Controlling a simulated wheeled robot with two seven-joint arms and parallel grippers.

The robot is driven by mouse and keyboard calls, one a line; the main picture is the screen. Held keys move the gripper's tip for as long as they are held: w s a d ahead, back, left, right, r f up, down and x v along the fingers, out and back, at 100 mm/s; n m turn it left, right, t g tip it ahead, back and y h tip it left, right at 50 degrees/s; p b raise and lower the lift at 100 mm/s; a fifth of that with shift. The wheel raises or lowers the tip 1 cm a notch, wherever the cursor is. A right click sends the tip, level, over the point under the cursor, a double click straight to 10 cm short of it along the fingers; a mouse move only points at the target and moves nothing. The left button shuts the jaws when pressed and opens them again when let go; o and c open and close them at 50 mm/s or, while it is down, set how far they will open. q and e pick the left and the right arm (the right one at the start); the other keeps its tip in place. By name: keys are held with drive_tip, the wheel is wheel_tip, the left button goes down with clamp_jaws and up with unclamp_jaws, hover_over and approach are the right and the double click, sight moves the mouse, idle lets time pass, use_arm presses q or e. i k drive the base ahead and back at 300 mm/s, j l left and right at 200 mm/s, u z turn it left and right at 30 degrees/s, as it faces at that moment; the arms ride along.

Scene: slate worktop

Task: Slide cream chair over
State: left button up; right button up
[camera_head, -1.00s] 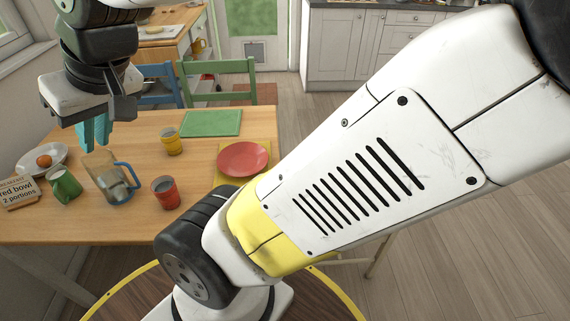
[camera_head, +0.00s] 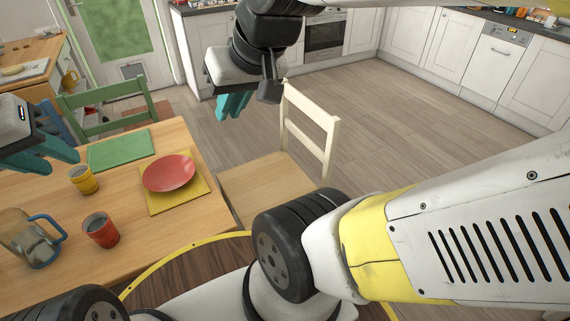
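The cream chair stands at the right end of the wooden table, its pale backrest (camera_head: 331,124) to the right and its wooden seat (camera_head: 262,183) close to the table edge. My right gripper (camera_head: 233,106) hangs just left of the backrest top, with teal fingers pointing down. It appears empty; the gap between its fingers is unclear, and I cannot tell whether it touches the chair. My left gripper (camera_head: 52,158) is over the table's left part, its teal fingers apart and empty. The chair's lower part is hidden by the seat and my arm.
The wooden table (camera_head: 207,204) holds a red plate (camera_head: 169,173) on a yellow mat, a green mat (camera_head: 122,150), yellow and red cups and a blue-handled jug (camera_head: 30,240). A green chair (camera_head: 112,108) stands behind. Floor (camera_head: 400,130) right of the cream chair is clear.

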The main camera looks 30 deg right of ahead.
sight(252, 188)
drive_tip(key=z, duration=1)
drive_tip(key=i+l+u, duration=0.1)
drive_tip(key=i+l, duration=0.15)
drive_tip(key=l, duration=0.15)
drive_tip(key=i+l, duration=0.2)
drive_tip(key=l, duration=0.2)
drive_tip(key=i+l+u, duration=0.15)
drive_tip(key=l, duration=0.25)
drive_tip(key=i+l, duration=0.25)
drive_tip(key=l, duration=0.2)
drive_tip(key=i+l+u, duration=0.15)
drive_tip(key=l, duration=0.3)
drive_tip(key=i+l, duration=0.2)
drive_tip(key=l, duration=0.25)
drive_tip(key=i+l+u, duration=0.15)
drive_tip(key=l, duration=0.3)
drive_tip(key=i+l, duration=0.15)
drive_tip(key=l, duration=0.3)
drive_tip(key=i+u, duration=0.05)
